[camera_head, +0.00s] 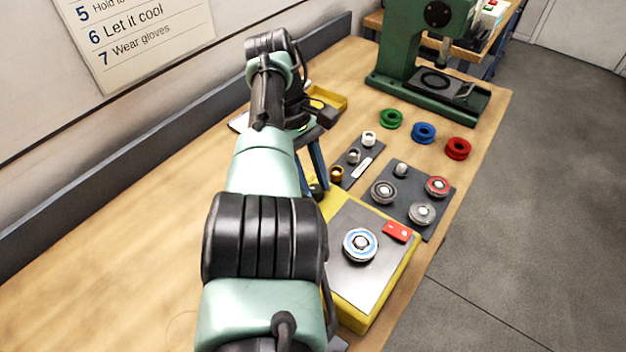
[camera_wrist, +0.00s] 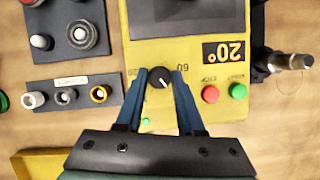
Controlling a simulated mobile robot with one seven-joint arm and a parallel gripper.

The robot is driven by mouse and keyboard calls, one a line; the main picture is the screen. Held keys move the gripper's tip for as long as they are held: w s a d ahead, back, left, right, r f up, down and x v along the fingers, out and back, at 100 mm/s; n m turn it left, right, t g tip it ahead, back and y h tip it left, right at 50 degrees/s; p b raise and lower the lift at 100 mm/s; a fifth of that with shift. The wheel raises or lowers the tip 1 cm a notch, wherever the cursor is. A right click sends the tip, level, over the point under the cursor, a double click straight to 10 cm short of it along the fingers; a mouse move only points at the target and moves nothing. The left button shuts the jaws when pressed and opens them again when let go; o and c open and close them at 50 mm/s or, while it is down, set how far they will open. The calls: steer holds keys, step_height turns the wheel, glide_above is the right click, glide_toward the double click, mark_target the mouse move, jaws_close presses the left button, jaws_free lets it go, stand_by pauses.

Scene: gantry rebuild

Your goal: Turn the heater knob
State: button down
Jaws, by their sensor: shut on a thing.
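The heater (camera_head: 340,308) is a yellow box with a dark plate on top, on the wooden bench. Its black knob (camera_wrist: 160,77) with a white pointer line sits on the yellow front panel in the wrist view. My gripper (camera_wrist: 158,75) has its blue fingers shut on the knob, one on each side. The pointer slants, and the mark "60" shows beside the right finger. The display (camera_wrist: 224,51) reads 20°. In the head view my gripper (camera_head: 318,187) is at the heater's far left end, and my arm hides part of that area.
A blue-ringed bearing (camera_head: 361,245) and a red tag (camera_head: 397,231) lie on the heater plate. Red (camera_wrist: 210,94) and green (camera_wrist: 238,91) buttons sit right of the knob. Dark trays (camera_head: 428,190) with small parts, coloured rings (camera_head: 423,132) and a green press (camera_head: 409,50) stand beyond.

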steer(key=c, duration=0.5)
jaws_free()
steer(key=shift+r, duration=0.15)
